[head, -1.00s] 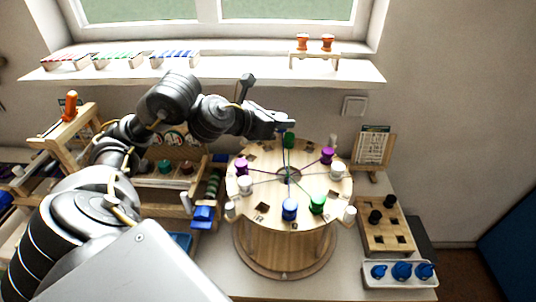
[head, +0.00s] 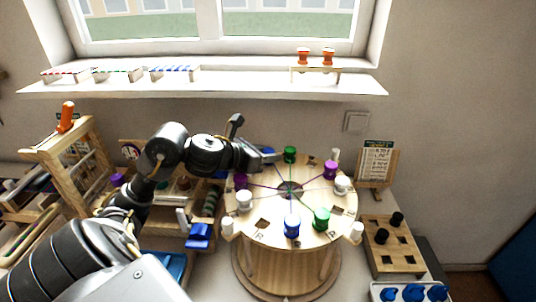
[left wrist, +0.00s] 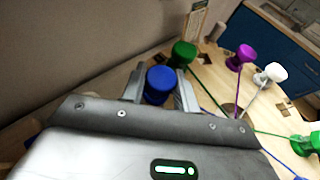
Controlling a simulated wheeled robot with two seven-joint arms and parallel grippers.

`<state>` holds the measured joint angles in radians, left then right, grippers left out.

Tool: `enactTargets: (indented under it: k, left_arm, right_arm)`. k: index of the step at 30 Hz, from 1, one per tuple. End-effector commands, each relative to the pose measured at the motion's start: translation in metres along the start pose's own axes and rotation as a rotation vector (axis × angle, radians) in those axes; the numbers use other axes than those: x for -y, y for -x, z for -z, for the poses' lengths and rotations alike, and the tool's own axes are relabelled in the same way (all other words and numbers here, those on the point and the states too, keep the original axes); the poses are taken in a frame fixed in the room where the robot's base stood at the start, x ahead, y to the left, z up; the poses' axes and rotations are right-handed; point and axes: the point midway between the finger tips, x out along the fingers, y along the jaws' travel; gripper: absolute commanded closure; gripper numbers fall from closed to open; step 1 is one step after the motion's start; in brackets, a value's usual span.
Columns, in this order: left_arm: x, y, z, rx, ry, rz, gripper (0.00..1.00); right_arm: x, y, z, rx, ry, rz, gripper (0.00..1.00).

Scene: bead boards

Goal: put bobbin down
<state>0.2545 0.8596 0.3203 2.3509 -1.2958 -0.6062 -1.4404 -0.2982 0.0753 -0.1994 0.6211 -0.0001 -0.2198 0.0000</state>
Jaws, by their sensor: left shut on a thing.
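My left gripper (head: 268,156) is shut on a blue bobbin (left wrist: 160,82) at the far left part of the round wooden board (head: 274,208). In the left wrist view the bobbin stands between the two fingers (left wrist: 161,90). I cannot tell whether its foot is in a slot. A green bobbin (head: 290,153) stands just to its right, and a purple bobbin (head: 241,181) to its lower left. White (head: 342,185), green (head: 321,218) and blue (head: 291,226) bobbins stand around the rim. Threads run to the centre hole. My right gripper is out of view.
A wooden block with black pegs (head: 391,245) and a tray of blue knobs (head: 410,291) stand at the right. A card on a stand (head: 375,162) is behind. Wooden racks (head: 65,165) fill the left. Two orange bobbins (head: 315,57) stand on the sill.

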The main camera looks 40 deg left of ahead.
Motion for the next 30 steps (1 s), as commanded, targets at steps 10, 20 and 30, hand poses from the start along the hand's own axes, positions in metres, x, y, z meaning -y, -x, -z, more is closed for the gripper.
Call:
enactTargets:
  k: [10,20,30]
  left_arm:
    - [0.000,-0.002,0.003,0.000,-0.002,-0.001,0.97]
    - [0.000,-0.001,0.003,0.000,-0.001,-0.001,0.48]
    - [-0.002,0.009,0.001,-0.001,-0.006,-0.005,0.48]
  right_arm:
    - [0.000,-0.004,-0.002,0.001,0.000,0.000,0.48]
    - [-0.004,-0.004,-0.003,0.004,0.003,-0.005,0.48]
    - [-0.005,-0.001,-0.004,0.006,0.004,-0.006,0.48]
